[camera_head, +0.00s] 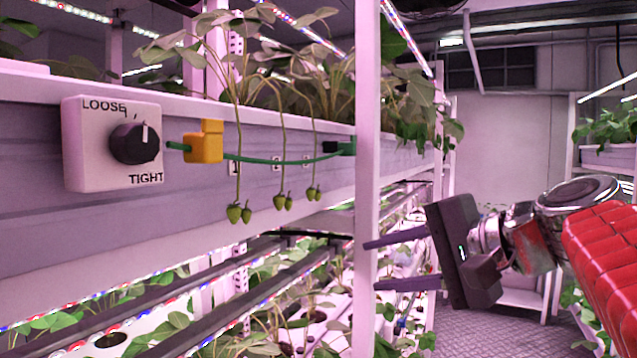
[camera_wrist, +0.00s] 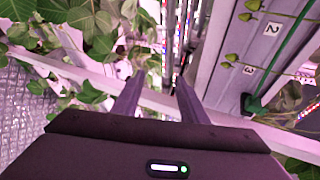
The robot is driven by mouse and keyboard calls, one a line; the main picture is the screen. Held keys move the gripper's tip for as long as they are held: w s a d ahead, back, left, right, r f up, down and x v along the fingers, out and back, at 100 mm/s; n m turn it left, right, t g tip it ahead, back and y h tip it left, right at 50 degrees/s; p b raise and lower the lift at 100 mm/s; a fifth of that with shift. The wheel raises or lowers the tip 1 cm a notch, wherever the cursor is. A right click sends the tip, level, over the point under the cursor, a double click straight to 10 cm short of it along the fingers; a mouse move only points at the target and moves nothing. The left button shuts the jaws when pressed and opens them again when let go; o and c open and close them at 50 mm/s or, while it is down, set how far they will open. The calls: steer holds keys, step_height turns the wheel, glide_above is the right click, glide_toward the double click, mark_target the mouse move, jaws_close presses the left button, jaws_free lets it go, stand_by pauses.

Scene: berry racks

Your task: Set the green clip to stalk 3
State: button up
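A green line (camera_head: 270,161) runs along the grey gutter from a yellow-orange block (camera_head: 205,142) near the dial to a dark block with green on it (camera_head: 339,147), perhaps the green clip. The dark block also shows in the wrist view (camera_wrist: 253,104). Three stalks with green berries hang in front of the line: stalk 1 (camera_head: 239,150), stalk 2 (camera_head: 283,140) and stalk 3 (camera_head: 314,140). Plate 3 shows in the wrist view (camera_wrist: 248,69). My gripper (camera_head: 370,265) is open and empty, right of and below the stalks. Its fingers also show in the wrist view (camera_wrist: 159,80).
A white dial box (camera_head: 80,150) marked LOOSE and TIGHT has a black knob (camera_head: 135,143), its white mark pointing up near LOOSE. A pink-white post (camera_head: 367,100) stands between the stalks and my arm. Lower growing racks lie beneath. The aisle floor (camera_head: 480,330) is free.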

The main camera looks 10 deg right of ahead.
steer(key=w+d+r+m+t+y, duration=0.1)
steer(key=d+r+t, duration=0.15)
steer(key=r, duration=0.55)
steer(key=n+t+y, duration=0.1)
glide_toward(355, 151)
steer(key=v, duration=0.3)
steer(key=shift+a, duration=0.15)
steer(key=shift+w+a, duration=0.1)
steer(key=shift+r+x, duration=0.1)
steer(key=shift+x, duration=3.3)
steer(key=shift+r+x, duration=0.15)
steer(key=shift+x, duration=3.2)
steer(key=shift+f, duration=0.1)
steer(key=shift+c, duration=0.4)
steer(key=c, duration=0.5)
steer(key=shift+w+f, duration=0.1)
steer(key=shift+f, duration=0.05)
jaws_close()
